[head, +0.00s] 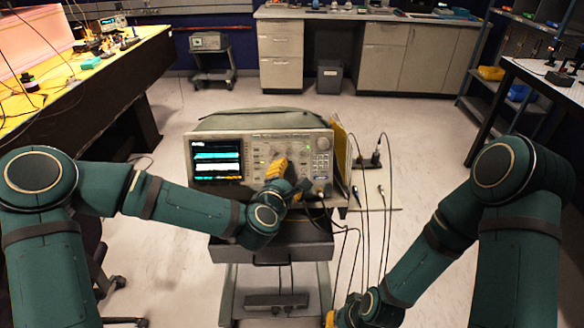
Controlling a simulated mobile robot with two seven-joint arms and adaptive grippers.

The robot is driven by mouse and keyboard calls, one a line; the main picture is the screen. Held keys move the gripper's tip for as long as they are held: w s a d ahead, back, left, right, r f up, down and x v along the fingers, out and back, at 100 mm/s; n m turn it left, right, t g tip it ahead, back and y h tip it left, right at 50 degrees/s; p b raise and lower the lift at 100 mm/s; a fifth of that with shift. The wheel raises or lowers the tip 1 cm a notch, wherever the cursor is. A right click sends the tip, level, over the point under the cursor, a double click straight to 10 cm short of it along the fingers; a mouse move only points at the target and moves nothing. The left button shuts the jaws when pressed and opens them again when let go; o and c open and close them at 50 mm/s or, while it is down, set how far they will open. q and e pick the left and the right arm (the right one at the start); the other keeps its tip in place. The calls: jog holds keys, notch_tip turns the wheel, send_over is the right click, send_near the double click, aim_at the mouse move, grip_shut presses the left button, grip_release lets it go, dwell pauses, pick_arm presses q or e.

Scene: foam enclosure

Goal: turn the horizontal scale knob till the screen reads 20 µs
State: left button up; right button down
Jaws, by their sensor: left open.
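An oscilloscope (262,134) with a grey front stands on a cart in front of me. Its lit screen (217,158) shows cyan and white bands on black, and its text is too small to read. My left gripper (279,167), with yellow fingers, is up against the knob area right of the screen. It is open. It covers part of the panel, so I cannot tell which knob lies behind it or whether it touches one. My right gripper (330,318) shows only as a yellow bit at the bottom edge, low and away from the oscilloscope.
The cart (290,252) has a drawer and a lower shelf. Black cables (366,215) hang at its right side. A yellow-topped bench (75,75) stands at left and a white table (545,80) at right. Floor is clear behind the cart.

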pick_arm(q)
jog(key=shift+w+d, duration=0.1)
jog(key=shift+w, duration=0.2)
pick_arm(e)
jog(key=shift+w, duration=0.4)
pick_arm(q)
grip_shut()
pick_arm(e)
jog(key=shift+r, duration=0.15)
pick_arm(q)
jog(key=m+g+p, duration=0.1)
jog(key=m, duration=0.2)
jog(key=shift+r+p, duration=0.2)
jog(key=shift+p, duration=0.15)
jog(key=m+p, duration=0.1)
jog(key=m, duration=0.1)
jog(key=m+g+p, duration=0.1)
jog(key=m, duration=0.1)
jog(key=shift+r+g, duration=0.1)
jog(key=shift+g, duration=0.2)
jog(key=shift+w+m+g+p, duration=0.1)
jog(key=shift+m+g+p, duration=0.6)
jog(key=shift+m+p, duration=1.1)
pick_arm(e)
notch_tip(320, 180, up, 6)
jog(key=s, duration=0.1)
jog(key=shift+s+b, duration=0.15)
jog(key=shift+b, duration=0.3)
